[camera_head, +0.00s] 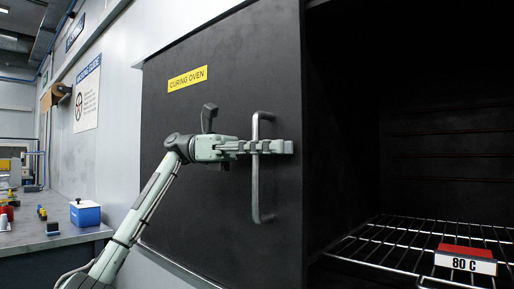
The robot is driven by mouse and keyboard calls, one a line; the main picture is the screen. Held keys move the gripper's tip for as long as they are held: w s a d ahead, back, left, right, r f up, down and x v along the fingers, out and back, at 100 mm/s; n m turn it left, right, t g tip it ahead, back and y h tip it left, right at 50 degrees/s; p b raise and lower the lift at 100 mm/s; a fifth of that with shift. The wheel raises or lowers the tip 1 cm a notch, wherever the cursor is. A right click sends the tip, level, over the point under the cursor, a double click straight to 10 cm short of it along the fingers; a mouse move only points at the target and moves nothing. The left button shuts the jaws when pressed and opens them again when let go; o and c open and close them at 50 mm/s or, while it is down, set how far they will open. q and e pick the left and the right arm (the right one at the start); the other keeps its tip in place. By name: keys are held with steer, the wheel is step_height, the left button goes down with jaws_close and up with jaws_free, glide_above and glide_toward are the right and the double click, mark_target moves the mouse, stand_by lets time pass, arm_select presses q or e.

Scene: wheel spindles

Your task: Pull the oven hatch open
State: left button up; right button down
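The oven hatch (205,195) is a flat dark panel with a yellow "CURING OVEN" label (188,78). A vertical grey bar handle (256,190) is near its right edge. To the right of the hatch, the dark oven inside (430,140) is exposed. My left gripper (274,146) comes in from the left and lies level across the handle at its upper middle. Its fingers appear shut around the bar, with the tips reaching past it to the right. The far finger is largely hidden. My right gripper is not in view.
A wire rack (385,245) is inside the oven at lower right, with a red-topped "80 C" sign (465,262) at its front. At left, a grey bench (50,240) holds a blue-and-white box (85,214) and small parts. A poster (87,95) hangs on the wall.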

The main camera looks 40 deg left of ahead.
arm_select(q)
steer(key=s+a, duration=0.1)
steer(key=a, duration=1)
steer(key=shift+s+a, duration=0.2)
